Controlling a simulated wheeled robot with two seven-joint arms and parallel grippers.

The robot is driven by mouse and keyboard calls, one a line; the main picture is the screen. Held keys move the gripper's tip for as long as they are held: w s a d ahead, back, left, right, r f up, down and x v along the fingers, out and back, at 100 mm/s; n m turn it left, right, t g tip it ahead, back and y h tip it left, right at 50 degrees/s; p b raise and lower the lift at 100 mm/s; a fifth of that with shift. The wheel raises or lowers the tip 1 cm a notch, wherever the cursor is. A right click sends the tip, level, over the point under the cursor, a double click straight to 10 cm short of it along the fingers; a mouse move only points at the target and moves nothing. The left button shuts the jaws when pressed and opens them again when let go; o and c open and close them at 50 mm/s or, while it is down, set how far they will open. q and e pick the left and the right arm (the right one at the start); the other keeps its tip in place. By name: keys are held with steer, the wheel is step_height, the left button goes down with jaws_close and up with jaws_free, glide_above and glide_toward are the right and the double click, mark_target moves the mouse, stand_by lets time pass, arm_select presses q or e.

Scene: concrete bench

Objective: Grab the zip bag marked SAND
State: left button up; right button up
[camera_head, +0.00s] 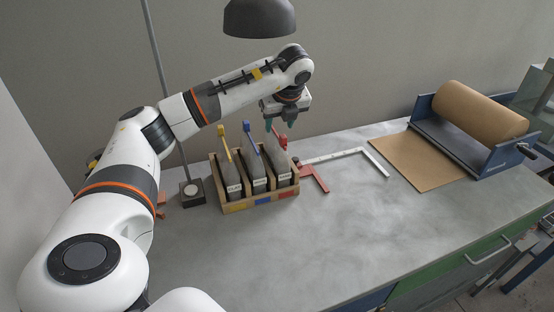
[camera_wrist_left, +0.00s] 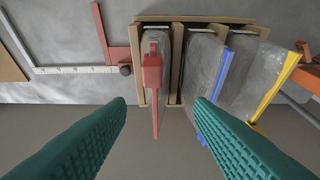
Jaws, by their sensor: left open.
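Three grey zip bags stand upright in separate slots of a wooden rack (camera_head: 236,206). One has a yellow zip (camera_head: 229,168), one a blue zip (camera_head: 252,165), one a red zip (camera_head: 275,160). Each has a small white label; I cannot read with certainty which says SAND. My left gripper (camera_head: 270,121) is above the rack, pointing down. In the left wrist view its teal fingers (camera_wrist_left: 160,103) are open, with the red-zip bag (camera_wrist_left: 155,105) seen between them and the blue-zip bag (camera_wrist_left: 203,65) near the right finger. Contact is not visible. My right gripper is out of view.
A red and white square (camera_head: 345,155) lies right of the rack. A brown paper roll (camera_head: 480,110) on a blue holder stands at the far right. A lamp shade (camera_head: 260,18) hangs above; its pole base (camera_head: 192,192) is left of the rack. The front bench (camera_head: 350,230) is clear.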

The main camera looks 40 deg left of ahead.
mark_target(276, 155)
arm_select(q)
steer(key=shift+x, duration=1)
steer(key=x, duration=0.1)
steer(key=p+x, duration=0.1)
steer(key=x, duration=0.1)
steer(key=p+x, duration=0.1)
steer(key=x, duration=0.1)
steer(key=shift+w, duration=0.3)
steer(key=shift+w+a+f, duration=0.1)
steer(key=shift+a+f, duration=0.05)
steer(key=shift+f, duration=0.15)
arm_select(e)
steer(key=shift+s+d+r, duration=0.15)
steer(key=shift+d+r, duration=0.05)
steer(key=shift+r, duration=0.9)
arm_select(q)
steer(key=shift+c, duration=0.3)
steer(key=c, duration=0.9)
jaws_close()
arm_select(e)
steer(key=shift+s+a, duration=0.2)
arm_select(q)
steer(key=shift+r, duration=0.15)
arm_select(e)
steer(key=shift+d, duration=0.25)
